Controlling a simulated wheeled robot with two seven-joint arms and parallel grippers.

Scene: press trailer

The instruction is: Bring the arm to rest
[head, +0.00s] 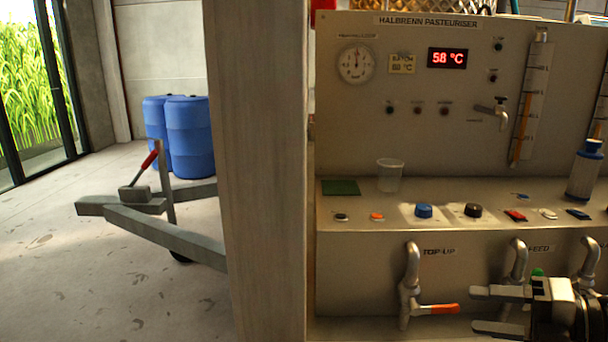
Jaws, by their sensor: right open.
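My right gripper (490,309) is at the bottom right of the head view. Its two fingers point left and stand apart, with nothing between them. The orange-red handle (438,309) of the TOP-UP tap (411,285) lies just left of the fingertips; I cannot tell whether they touch. A second tap (516,262), by the FEED label, stands behind and above the fingers. The gripper body hides part of the panel and a green part (538,272) there. My left gripper is not in view.
The pasteuriser panel (420,155) shows 58 °C on its red display (447,58). Its ledge holds a clear cup (390,175), a green pad (341,187) and several coloured buttons. A wooden post (258,170) stands left. Beyond are a trailer drawbar (165,235) and blue barrels (190,137).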

